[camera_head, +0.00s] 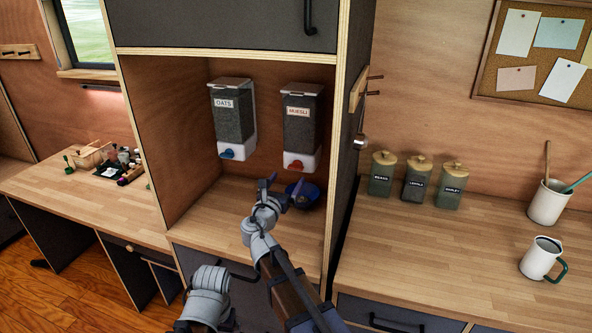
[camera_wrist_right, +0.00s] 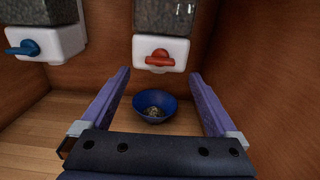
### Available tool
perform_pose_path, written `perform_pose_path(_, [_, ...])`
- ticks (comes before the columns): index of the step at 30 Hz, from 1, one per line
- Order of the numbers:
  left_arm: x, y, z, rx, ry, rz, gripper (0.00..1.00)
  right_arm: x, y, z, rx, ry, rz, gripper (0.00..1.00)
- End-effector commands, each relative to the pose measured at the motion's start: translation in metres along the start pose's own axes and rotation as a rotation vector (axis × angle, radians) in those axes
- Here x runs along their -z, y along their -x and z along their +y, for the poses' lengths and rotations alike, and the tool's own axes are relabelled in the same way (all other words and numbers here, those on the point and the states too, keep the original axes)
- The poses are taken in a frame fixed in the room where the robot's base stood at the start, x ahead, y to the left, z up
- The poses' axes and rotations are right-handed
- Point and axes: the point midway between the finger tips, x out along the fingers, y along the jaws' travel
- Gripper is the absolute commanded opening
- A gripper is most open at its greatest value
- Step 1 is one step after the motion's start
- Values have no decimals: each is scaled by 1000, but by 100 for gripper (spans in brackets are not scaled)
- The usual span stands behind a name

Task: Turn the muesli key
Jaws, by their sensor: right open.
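The muesli dispenser (camera_head: 304,125) hangs on the back wall of the cubby, with a white label and a dark-filled body. Its red key (camera_head: 295,164) is at the bottom; in the right wrist view the red key (camera_wrist_right: 159,57) lies about level on the white base. A blue bowl (camera_head: 303,192) stands below it, partly hidden by my gripper; in the wrist view the bowl (camera_wrist_right: 155,105) holds a little pale food. My right gripper (camera_head: 281,188) is open and empty, below and in front of the key, its fingers on either side of the view. My left gripper is not in view.
The oats dispenser (camera_head: 233,115) with a blue key (camera_head: 227,154) hangs to the left. The cubby's side walls stand close on both sides. Jars (camera_head: 416,180) and mugs stand on the right counter, outside the cubby.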

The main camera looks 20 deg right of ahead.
Motion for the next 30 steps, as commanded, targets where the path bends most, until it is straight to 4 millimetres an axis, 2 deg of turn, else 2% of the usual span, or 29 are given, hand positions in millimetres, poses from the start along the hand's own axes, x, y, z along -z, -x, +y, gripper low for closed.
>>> perform_pose_path(13, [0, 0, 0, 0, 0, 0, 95, 0, -64, 0, 3, -3, 1, 95])
perform_pose_path(17, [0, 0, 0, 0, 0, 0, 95, 0, -72, 0, 1, -3, 1, 95])
perform_pose_path(23, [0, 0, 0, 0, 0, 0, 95, 0, -71, -1, 1, -3, 1, 95])
perform_pose_path(26, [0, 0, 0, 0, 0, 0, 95, 0, -71, -1, 1, -3, 1, 87])
perform_pose_path(30, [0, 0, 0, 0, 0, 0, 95, 0, -71, -1, 1, -3, 1, 71])
